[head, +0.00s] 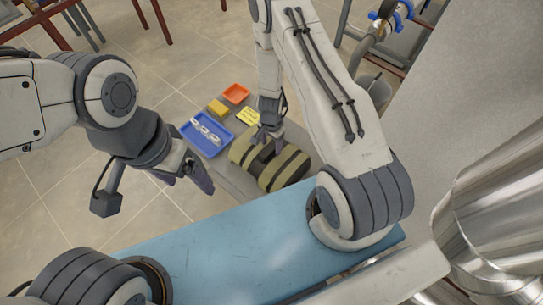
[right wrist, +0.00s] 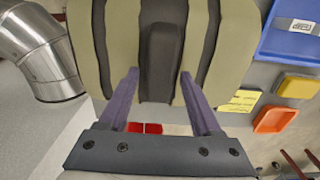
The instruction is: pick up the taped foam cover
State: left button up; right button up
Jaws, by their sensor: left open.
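The taped foam cover (head: 277,172) is a thick olive pad with dark bands, lying on a grey surface in the middle of the head view. It fills the top of the right wrist view (right wrist: 92,50), with a raised dark block (right wrist: 161,62) on it. My right gripper (head: 266,138) is over the cover. In the right wrist view its two purple fingers (right wrist: 160,85) stand apart, one on each side of the dark block; whether they touch it I cannot tell. My left gripper (head: 190,172) is open and empty, left of the cover and apart from it.
A blue-topped surface (head: 220,245) lies in front. Shiny metal pipework (head: 500,210) stands at the right.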

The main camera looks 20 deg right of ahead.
grip_shut()
dwell(1.2)
